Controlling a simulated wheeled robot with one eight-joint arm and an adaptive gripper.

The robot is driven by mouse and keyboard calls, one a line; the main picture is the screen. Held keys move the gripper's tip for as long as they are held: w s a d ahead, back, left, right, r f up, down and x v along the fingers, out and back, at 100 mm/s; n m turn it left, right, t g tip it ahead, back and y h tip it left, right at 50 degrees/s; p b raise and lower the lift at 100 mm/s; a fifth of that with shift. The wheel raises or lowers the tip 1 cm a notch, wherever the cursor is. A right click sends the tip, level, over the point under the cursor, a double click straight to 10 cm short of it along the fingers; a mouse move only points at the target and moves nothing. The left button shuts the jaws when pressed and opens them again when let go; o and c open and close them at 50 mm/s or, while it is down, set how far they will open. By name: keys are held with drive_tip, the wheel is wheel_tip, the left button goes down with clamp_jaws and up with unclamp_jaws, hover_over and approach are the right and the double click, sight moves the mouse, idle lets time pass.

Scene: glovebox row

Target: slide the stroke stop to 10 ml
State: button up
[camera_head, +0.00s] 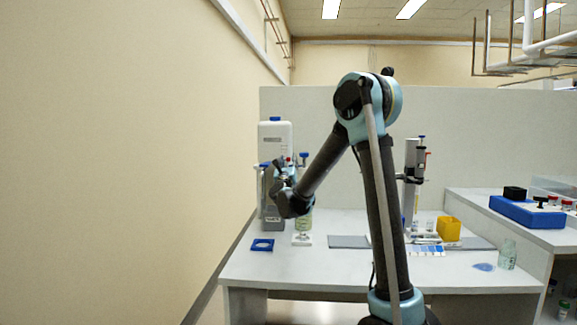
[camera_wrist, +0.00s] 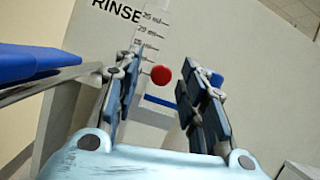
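The round red knob of the stroke stop (camera_wrist: 161,75) sits beside a printed scale (camera_wrist: 150,32) on a pale panel marked RINSE in the wrist view. Upper marks appear to read 25 ml and 20 ml; lower marks are small and partly covered, so I cannot tell the knob's exact setting. My gripper (camera_wrist: 163,66) is open, with one finger on each side of the knob and visible gaps between. In the head view my gripper (camera_head: 279,172) is at the grey dispenser (camera_head: 268,205), largely hiding its front.
A white bottle (camera_head: 275,131) stands behind the gripper. A blue square holder (camera_head: 262,245) lies on the bench (camera_head: 330,268). A second dispenser (camera_head: 412,170) and a yellow box (camera_head: 449,229) stand right of my arm. The bench's front middle is clear.

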clamp_jaws()
drive_tip(key=shift+r, duration=0.3)
unclamp_jaws()
drive_tip(key=v, duration=1.2)
drive_tip(key=shift+f, duration=0.1)
